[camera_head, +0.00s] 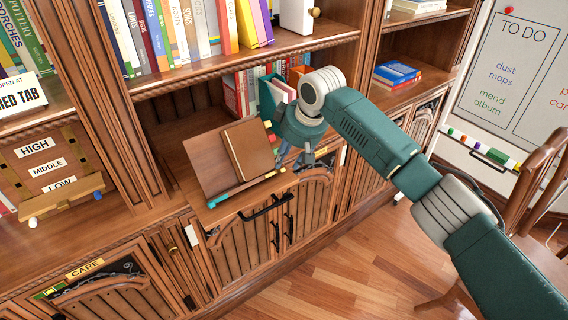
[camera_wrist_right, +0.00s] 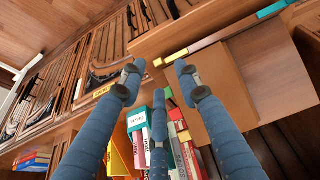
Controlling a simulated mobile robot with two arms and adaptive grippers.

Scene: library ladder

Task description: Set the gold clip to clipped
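A brown book (camera_head: 250,148) leans on a wooden book stand (camera_head: 206,160) that sits on a pulled-out shelf board. A small gold piece, likely the gold clip (camera_head: 271,175), is at the strip's right end. It also shows in the right wrist view (camera_wrist_right: 175,57), just beyond one fingertip. My right gripper (camera_head: 292,160) is beside the stand's right end, its blue fingers spread with nothing between them. In the wrist view the open fingers (camera_wrist_right: 157,72) point toward the clip; contact cannot be told. My left gripper is not in view.
Upright books (camera_head: 241,92) stand on the shelf behind. A black handle (camera_head: 265,208) hangs below the board's front edge. A wooden rack labelled HIGH, MIDDLE, LOW (camera_head: 50,170) is at left. A whiteboard (camera_head: 510,75) and wooden chair (camera_head: 540,175) stand at right. Open floor lies in front.

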